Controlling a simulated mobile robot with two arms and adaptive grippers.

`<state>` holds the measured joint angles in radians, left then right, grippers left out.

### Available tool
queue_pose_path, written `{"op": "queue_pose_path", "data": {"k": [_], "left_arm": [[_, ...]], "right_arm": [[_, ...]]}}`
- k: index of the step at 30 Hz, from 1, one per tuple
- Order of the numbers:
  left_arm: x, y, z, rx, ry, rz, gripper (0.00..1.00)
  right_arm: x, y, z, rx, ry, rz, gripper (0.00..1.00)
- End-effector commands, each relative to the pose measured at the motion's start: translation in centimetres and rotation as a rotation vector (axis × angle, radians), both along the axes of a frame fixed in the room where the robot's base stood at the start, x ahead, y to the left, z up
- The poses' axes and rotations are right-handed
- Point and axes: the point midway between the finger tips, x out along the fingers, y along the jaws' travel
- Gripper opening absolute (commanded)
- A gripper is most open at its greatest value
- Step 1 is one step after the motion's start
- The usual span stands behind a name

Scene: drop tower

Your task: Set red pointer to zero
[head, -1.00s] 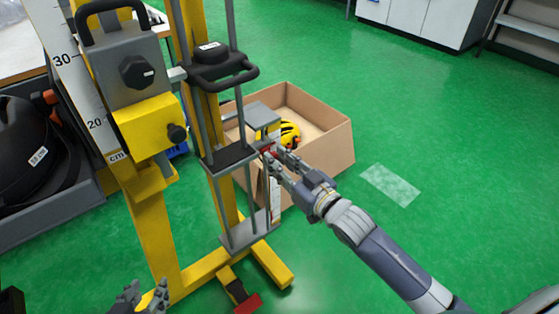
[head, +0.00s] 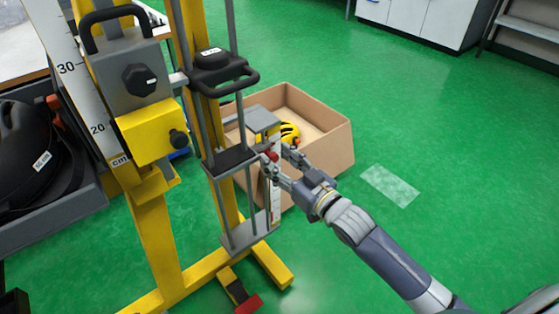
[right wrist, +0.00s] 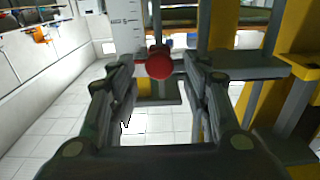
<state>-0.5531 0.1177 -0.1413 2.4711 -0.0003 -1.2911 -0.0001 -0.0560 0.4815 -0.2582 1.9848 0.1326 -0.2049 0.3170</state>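The red pointer (head: 271,155) is a small round knob at the upper end of a narrow white scale (head: 275,203) on the drop tower. It also shows in the right wrist view as a red ball (right wrist: 159,64) in front of a white scale (right wrist: 126,25). My right gripper (head: 280,158) is open. Its fingertips lie on either side of the red knob, with gaps visible in the right wrist view (right wrist: 160,75). The scale's zero mark is too small to read. My left gripper is not in view.
The yellow tower frame (head: 155,225) stands left of my right gripper, with grey rods and a black-handled weight (head: 215,75). A cardboard box (head: 325,150) with a yellow helmet (head: 289,133) stands behind. A red pedal (head: 248,303) is at the base.

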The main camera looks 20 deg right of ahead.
Motion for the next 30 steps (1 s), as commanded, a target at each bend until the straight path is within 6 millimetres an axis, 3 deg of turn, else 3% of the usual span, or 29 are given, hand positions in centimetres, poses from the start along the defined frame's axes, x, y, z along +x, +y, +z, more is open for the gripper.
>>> {"op": "queue_pose_path", "data": {"k": [8, 21, 30], "left_arm": [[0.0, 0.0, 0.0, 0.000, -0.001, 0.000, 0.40], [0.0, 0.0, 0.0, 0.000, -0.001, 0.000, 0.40], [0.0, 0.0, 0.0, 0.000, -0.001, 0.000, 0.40]], "right_arm": [[-1.0, -0.3, -0.3, -0.001, 0.005, 0.000, 0.44], [-8.0, -2.9, -0.3, 0.000, 0.006, 0.000, 0.44], [-10.9, -3.9, -0.2, 0.000, 0.003, 0.000, 0.44]]}}
